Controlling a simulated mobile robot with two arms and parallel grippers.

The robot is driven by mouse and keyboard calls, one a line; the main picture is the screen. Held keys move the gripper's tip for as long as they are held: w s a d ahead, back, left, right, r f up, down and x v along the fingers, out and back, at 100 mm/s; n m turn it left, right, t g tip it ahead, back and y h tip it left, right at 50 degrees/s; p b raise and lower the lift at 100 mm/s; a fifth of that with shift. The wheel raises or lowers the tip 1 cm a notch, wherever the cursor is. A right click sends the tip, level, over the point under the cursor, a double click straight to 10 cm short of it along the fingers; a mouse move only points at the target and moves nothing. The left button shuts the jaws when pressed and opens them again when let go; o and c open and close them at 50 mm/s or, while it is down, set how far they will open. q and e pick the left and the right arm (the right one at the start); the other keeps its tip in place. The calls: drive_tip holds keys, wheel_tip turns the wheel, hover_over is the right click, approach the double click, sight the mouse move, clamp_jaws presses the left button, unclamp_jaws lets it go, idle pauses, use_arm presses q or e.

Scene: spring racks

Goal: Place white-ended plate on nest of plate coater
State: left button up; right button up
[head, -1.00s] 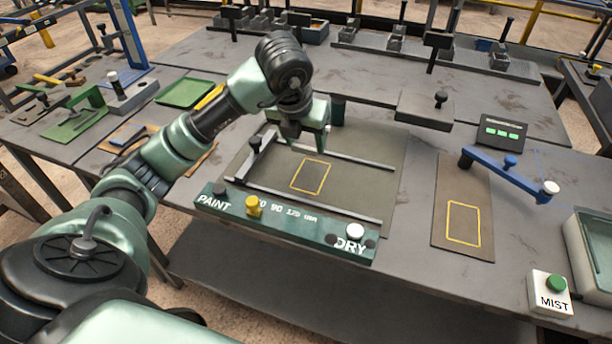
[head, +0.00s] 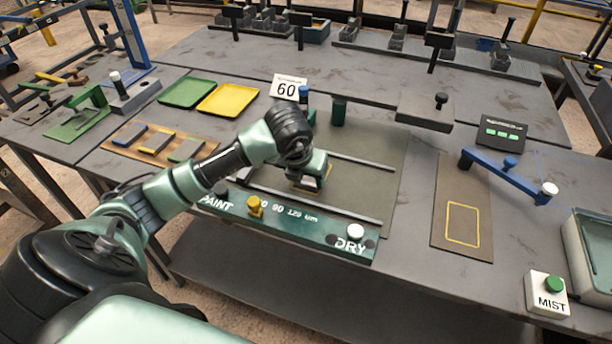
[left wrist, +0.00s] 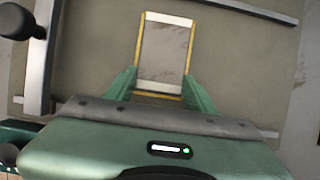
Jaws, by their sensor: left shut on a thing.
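The white-ended plate (left wrist: 165,52) shows in the left wrist view as a grey plate with a white band at each end. It lines up with the yellow outline of the nest (left wrist: 138,50); I cannot tell whether it rests on it or hovers just above. My left gripper (left wrist: 162,88) is shut on the plate near its lower end, one finger on each side. In the head view my left gripper (head: 316,178) is low over the plate coater (head: 300,229) and hides the plate and most of the nest. My right gripper is not in view.
The coater's rails (head: 362,163) run beside the nest. Its front panel carries a yellow knob (head: 254,205) and a white one (head: 355,231). A second yellow-outlined mat (head: 463,205) and a blue arm (head: 500,172) stand right. A rack of plates (head: 155,143) and trays (head: 228,100) lie left.

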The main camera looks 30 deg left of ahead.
use_arm(q)
drive_tip(key=o, duration=1.5)
drive_tip(key=shift+o, duration=0.2)
drive_tip(key=v, duration=1.2)
drive_tip(key=shift+b, duration=0.45)
drive_tip(key=shift+s+d, duration=0.1)
